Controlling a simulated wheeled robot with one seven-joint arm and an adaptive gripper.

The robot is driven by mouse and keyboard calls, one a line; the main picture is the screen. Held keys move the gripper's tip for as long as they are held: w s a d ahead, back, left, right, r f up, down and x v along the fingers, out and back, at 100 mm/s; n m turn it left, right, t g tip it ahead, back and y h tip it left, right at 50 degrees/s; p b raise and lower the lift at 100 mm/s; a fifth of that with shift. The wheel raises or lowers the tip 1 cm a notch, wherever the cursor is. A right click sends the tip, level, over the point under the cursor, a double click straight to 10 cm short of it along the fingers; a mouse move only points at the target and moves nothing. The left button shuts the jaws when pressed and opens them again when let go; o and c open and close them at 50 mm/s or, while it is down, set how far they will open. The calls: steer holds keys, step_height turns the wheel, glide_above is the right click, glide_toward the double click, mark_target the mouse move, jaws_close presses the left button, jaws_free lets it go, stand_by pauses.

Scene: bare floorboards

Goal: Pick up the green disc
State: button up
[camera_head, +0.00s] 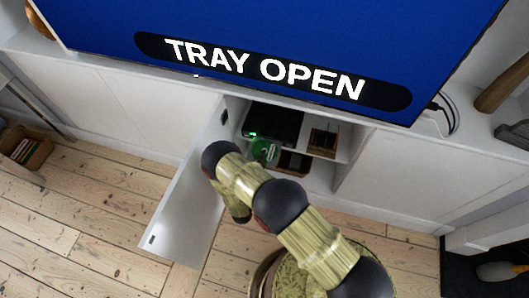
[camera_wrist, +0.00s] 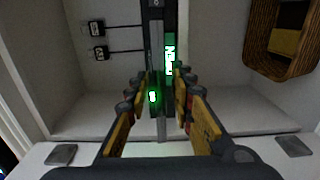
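The green disc (camera_head: 263,150) shows in the head view at the front of a black disc player (camera_head: 272,122), partly hidden by my arm. In the wrist view a bright green strip with white marks, likely the disc (camera_wrist: 169,58) seen nearly edge-on, lies just beyond my fingertips. A small lit green display (camera_wrist: 153,97) glows beside it. My gripper (camera_wrist: 160,82) is open, its two yellow-padded fingers apart on either side of the green strip and display. I cannot tell whether a finger touches the disc.
The player sits in a white cabinet with an open door (camera_head: 187,205) to the left of my arm. A screen (camera_head: 300,35) above reads "TRAY OPEN". Cabinet walls surround the gripper closely.

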steer(key=shift+c, duration=1.4)
jaws_close()
